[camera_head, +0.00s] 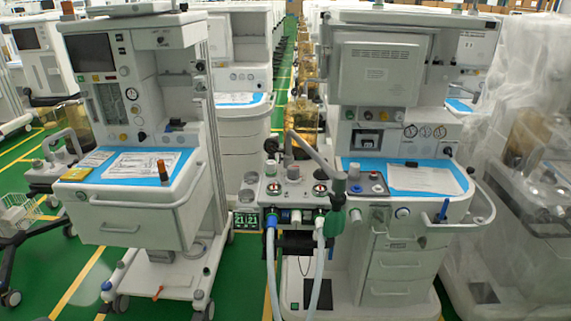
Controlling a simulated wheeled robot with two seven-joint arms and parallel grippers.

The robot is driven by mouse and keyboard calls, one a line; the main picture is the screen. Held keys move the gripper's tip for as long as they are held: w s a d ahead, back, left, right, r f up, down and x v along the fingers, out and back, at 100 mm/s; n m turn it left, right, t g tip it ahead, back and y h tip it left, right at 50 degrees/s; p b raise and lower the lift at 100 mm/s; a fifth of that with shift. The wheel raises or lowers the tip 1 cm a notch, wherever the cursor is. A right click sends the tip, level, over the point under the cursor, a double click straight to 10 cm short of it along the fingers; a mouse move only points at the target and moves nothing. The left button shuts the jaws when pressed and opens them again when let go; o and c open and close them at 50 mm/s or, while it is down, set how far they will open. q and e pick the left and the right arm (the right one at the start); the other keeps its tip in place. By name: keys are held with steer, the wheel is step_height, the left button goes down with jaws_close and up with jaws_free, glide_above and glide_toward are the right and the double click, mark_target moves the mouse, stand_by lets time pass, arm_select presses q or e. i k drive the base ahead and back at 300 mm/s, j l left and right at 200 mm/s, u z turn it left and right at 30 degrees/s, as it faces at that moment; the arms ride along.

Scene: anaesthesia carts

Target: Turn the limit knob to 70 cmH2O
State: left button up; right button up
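The anaesthesia cart (398,215) at centre right carries a breathing block (296,193) on its left side. Neither of my grippers is in view, and nothing touches the knobs.
A jointed grey arm (318,154) and a green part (335,222) stand close right of the grey knob. Pale hoses (272,275) hang below the block. A second cart (140,210) stands at left, and a plastic-wrapped one (525,200) at right. Green floor shows between carts.

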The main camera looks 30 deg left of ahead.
mark_target(293, 170)
steer(key=i+j+u, duration=0.2)
steer(key=i+j, duration=0.15)
steer(key=i+j+u, duration=0.2)
steer(key=i, duration=0.35)
steer(key=j, duration=0.1)
